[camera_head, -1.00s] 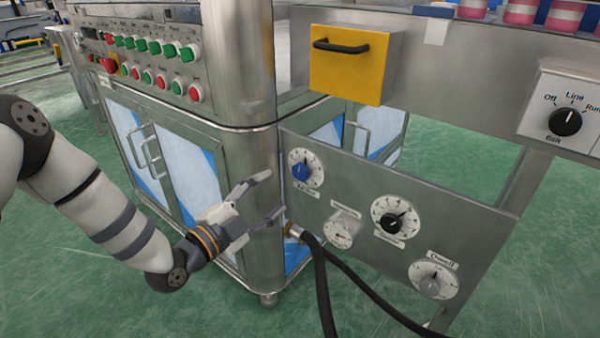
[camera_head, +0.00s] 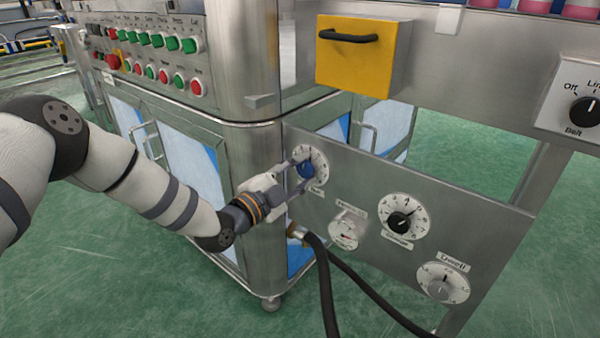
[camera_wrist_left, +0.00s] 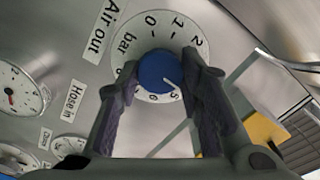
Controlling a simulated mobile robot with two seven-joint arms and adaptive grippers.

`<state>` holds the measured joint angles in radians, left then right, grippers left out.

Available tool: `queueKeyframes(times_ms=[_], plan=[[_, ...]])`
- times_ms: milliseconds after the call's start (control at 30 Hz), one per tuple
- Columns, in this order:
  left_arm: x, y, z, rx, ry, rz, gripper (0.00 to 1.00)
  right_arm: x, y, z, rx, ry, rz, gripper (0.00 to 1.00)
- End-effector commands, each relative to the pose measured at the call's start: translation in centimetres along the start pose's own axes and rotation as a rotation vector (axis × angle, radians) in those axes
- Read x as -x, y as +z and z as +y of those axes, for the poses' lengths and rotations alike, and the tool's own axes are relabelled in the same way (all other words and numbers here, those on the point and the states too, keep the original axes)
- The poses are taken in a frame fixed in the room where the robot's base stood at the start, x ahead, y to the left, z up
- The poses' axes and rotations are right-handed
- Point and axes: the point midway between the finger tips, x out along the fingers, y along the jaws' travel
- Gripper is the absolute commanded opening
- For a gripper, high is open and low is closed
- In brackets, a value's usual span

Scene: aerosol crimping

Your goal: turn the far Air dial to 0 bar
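The far Air dial is a white round scale (camera_wrist_left: 157,32) with a blue knob (camera_wrist_left: 157,72), labelled "Air out", on the grey panel. The knob's white mark points to the lower right in the left wrist view, near what looks like 5; the 0 is at the top. In the head view the blue knob (camera_head: 306,170) is partly hidden by my left gripper (camera_head: 297,178). My left gripper is open, its two fingers on either side of the knob. I cannot tell whether they touch it. My right gripper is not in view.
A gauge (camera_head: 345,231), a black-knobbed dial (camera_head: 404,218) and a grey-knobbed dial (camera_head: 443,283) sit on the same panel. Black hoses (camera_head: 326,280) leave it below the Air dial. The steel cabinet (camera_head: 256,200) stands close beside my left gripper. A yellow box (camera_head: 350,62) juts out above.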

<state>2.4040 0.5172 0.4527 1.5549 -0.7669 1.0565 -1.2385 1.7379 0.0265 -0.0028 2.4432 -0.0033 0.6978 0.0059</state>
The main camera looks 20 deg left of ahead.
Motion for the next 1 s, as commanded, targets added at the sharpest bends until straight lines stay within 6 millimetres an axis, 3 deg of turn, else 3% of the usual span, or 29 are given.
queueKeyframes(times_ms=[367, 1000], plan=[[0.0, 0.0, -0.2, 0.068, -0.003, 0.0, 0.06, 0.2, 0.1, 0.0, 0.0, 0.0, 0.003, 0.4], [0.0, 0.0, -0.2, 0.628, -0.003, 0.001, 0.06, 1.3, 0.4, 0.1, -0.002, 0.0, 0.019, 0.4]])
